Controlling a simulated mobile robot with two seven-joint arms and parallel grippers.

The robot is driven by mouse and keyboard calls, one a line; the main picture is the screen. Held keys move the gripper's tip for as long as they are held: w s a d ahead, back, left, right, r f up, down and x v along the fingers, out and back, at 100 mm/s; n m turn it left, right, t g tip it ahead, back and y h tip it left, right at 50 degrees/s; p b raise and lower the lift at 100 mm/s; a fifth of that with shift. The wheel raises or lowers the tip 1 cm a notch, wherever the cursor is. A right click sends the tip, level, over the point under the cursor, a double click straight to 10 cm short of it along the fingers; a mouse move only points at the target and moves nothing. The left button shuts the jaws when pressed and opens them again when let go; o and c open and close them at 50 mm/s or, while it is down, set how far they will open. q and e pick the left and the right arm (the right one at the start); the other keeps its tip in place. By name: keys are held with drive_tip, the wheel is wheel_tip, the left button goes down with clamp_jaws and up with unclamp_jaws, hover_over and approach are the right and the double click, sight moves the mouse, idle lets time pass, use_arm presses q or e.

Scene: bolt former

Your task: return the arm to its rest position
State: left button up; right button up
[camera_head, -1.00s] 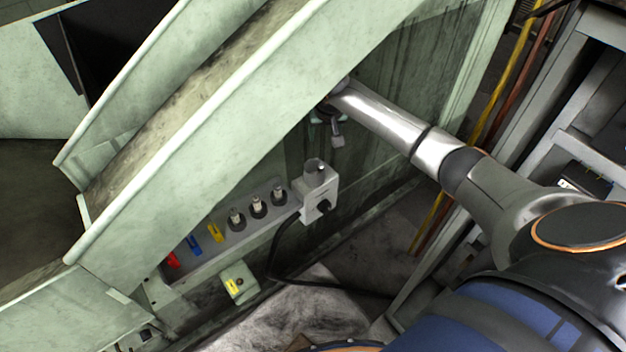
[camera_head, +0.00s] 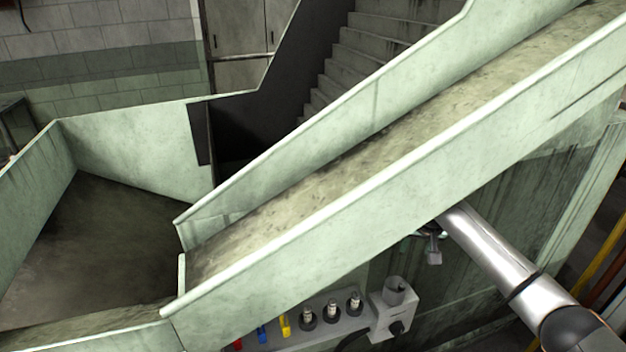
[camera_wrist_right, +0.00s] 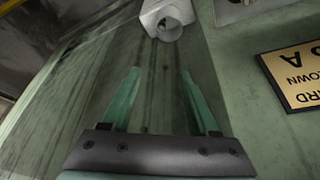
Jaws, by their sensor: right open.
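My right arm comes in from the lower right in the head view, reaching up under the edge of the sloping green chute. My right gripper (camera_head: 432,248) is partly hidden there by the chute and its own wrist. In the right wrist view its two green fingers (camera_wrist_right: 162,75) are apart, with nothing between them. A white box with a round grey knob (camera_wrist_right: 170,22) lies beyond the fingertips, apart from them. The same box appears in the head view (camera_head: 393,312), below the gripper. My left gripper is not in view.
The chute (camera_head: 330,235) overhangs my right gripper and wrist. A control strip (camera_head: 340,327) with several coloured switches and knobs runs below it. A yellow sign (camera_wrist_right: 295,75) is on the green panel. Yellow and brown pipes (camera_head: 608,245) stand at the right edge.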

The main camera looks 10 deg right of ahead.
drive_tip(key=s+a+f+n+t+y, duration=0.1)
drive_tip(key=s+a+f+n+y, duration=0.15)
drive_tip(key=s+a+f, duration=0.4)
drive_tip(key=s+a+f+n+t+y, duration=0.1)
drive_tip(key=s+a+f+n, duration=0.25)
drive_tip(key=a+f, duration=0.65)
drive_tip(key=s+a+f+t, duration=0.1)
drive_tip(key=s+a, duration=0.1)
drive_tip(key=s, duration=0.7)
drive_tip(key=s+a+f+n+t, duration=0.1)
drive_tip(key=s+a+t, duration=0.1)
drive_tip(key=s, duration=0.8)
drive_tip(key=shift+s+a+y, duration=0.2)
drive_tip(key=shift+a+y, duration=0.25)
drive_tip(key=shift+a, duration=0.3)
